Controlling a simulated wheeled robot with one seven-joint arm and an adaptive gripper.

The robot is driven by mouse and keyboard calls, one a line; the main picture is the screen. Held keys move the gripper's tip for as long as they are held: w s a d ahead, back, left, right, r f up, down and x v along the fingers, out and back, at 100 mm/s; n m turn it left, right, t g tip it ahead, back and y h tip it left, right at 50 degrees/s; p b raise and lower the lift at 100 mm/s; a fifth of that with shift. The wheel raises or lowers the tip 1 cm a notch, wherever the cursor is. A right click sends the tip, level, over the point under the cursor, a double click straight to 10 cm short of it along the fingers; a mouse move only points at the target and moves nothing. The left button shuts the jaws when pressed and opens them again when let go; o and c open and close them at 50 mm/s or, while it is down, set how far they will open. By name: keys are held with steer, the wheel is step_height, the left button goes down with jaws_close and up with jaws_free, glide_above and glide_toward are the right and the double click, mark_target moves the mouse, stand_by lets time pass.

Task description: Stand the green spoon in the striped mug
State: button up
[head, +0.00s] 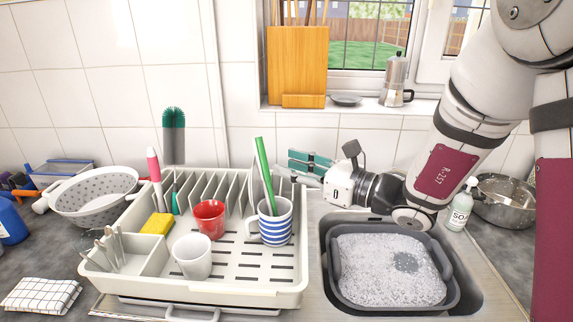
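The blue-and-white striped mug (275,230) stands upright on the right part of the white dish rack. The green spoon (265,175) stands in it, its long green handle rising above the rim and leaning slightly left. Its lower end is hidden inside the mug. My gripper (304,164), with teal finger pads, is just right of the spoon's handle, above and behind the mug, pointing left. Its fingers look spread, with nothing visible between them, and a gap shows between it and the handle.
The rack (240,285) also holds a red mug (209,218), a white mug (192,257), a yellow sponge (157,223) and cutlery. A grey basin of suds (335,285) sits in the sink at right. A soap bottle (462,207) stands beyond it.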

steer(key=v, duration=1)
steer(key=shift+s+d, duration=0.1)
steer(key=shift+d, duration=0.05)
stand_by(0.3)
